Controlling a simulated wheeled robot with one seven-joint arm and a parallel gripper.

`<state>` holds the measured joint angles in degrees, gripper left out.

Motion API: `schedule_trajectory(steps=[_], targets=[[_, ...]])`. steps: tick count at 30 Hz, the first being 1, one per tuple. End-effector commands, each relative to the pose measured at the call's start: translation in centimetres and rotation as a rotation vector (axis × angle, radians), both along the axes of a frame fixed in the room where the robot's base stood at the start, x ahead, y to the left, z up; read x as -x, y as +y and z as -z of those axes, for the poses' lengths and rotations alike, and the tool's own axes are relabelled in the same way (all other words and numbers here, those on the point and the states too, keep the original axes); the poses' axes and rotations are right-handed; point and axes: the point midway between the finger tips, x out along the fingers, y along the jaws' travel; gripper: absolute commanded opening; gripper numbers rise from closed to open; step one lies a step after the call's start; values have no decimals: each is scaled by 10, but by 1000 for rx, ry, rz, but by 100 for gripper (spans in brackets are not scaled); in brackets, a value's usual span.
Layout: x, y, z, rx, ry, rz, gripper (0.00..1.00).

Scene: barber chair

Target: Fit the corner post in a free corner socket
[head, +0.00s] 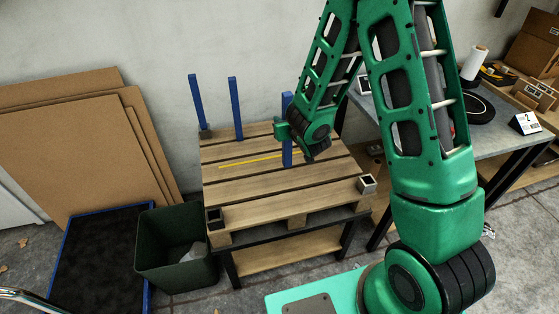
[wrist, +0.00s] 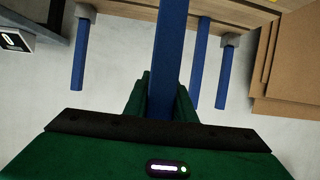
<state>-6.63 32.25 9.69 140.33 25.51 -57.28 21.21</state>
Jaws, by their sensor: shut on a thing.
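My gripper (head: 287,135) is shut on a blue corner post (head: 287,155), held upright above the pallet (head: 240,187). The held post also fills the middle of the wrist view (wrist: 168,60), between the green fingers (wrist: 162,95). A dark, empty-looking socket (head: 214,218) sits at the pallet's front left corner. A silver, empty-looking socket (head: 366,184) sits at the front right corner. A blue post (head: 197,100) stands in the back left socket (head: 205,133). The wrist view, upside down, shows another socketed post (wrist: 79,60) at the other back corner, hidden in the head view.
Another blue post (head: 235,105) stands along the back edge. A yellow strip (head: 250,160) lies across the slats. A green bin (head: 177,250) stands left of the pallet, with cardboard sheets (head: 85,140) behind. A worktable (head: 490,135) stands to the right. The pallet's front is clear.

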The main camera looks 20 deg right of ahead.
Motion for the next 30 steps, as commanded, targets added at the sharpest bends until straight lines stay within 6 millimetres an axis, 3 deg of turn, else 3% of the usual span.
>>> schedule_trajectory(steps=[1,6,10,24,30], targets=[[-11,18,-14,-1,-8,-3,0],[-29,52,-45,-6,-15,25,0],[-34,56,-52,-9,-18,44,0],[-53,-24,-3,-12,-15,51,0],[-60,-47,11,-13,-18,48,0]])
